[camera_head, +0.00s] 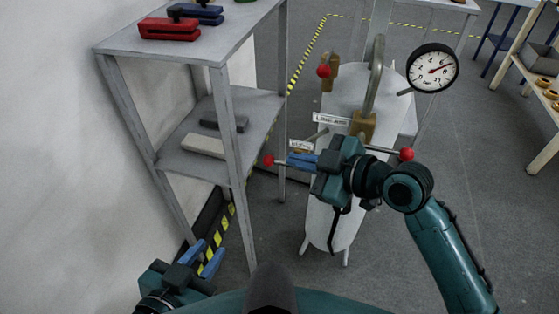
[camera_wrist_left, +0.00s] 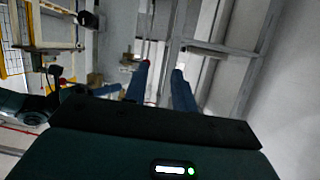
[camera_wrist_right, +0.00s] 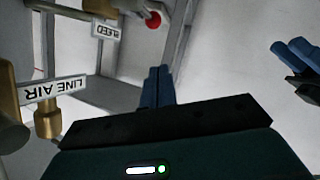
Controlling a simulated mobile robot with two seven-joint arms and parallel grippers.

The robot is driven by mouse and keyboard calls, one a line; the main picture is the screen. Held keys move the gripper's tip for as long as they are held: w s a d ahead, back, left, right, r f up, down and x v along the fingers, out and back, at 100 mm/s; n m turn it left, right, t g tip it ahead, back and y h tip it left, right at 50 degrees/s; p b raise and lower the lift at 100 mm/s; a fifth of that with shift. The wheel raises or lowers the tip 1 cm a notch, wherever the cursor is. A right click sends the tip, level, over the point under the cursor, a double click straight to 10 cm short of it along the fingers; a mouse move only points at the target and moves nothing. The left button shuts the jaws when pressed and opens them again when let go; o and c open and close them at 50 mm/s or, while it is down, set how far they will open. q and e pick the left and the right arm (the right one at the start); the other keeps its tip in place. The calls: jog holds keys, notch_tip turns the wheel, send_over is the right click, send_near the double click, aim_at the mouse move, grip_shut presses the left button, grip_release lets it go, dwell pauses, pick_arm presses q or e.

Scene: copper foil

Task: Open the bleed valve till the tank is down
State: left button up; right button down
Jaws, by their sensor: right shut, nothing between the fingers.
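The white tank (camera_head: 340,205) stands upright at the centre, with a dial gauge (camera_head: 432,68) whose needle points to the upper right. The BLEED label (camera_head: 300,145) is on its left side and also shows in the right wrist view (camera_wrist_right: 107,29). A red ball knob (camera_head: 268,160) sits beside that label, and also in the right wrist view (camera_wrist_right: 153,19); its lever is partly hidden. My right gripper (camera_head: 290,161) is shut and empty, its tips close to this knob but apart from it. My left gripper (camera_head: 207,258) is open and empty at the lower left.
The LINE AIR label (camera_head: 330,119) is above the right gripper. Other red knobs are at the upper left (camera_head: 323,71) and right (camera_head: 406,154) of the tank. A grey shelf (camera_head: 130,43) holds red and blue clamps on the left. Floor right of the tank is free.

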aim_at(281, 163)
pick_arm(q)
jog(key=shift+w+d+f+m+t+h+b, duration=0.25)
jog(key=shift+w+t+b, duration=0.2)
jog(key=shift+t+b, duration=0.4)
pick_arm(e)
jog(key=w+a+f, duration=0.4)
jog(key=f, duration=0.1)
jog(key=shift+w, duration=0.4)
pick_arm(q)
jog(key=shift+r, duration=0.1)
pick_arm(e)
jog(key=shift+r, duration=0.15)
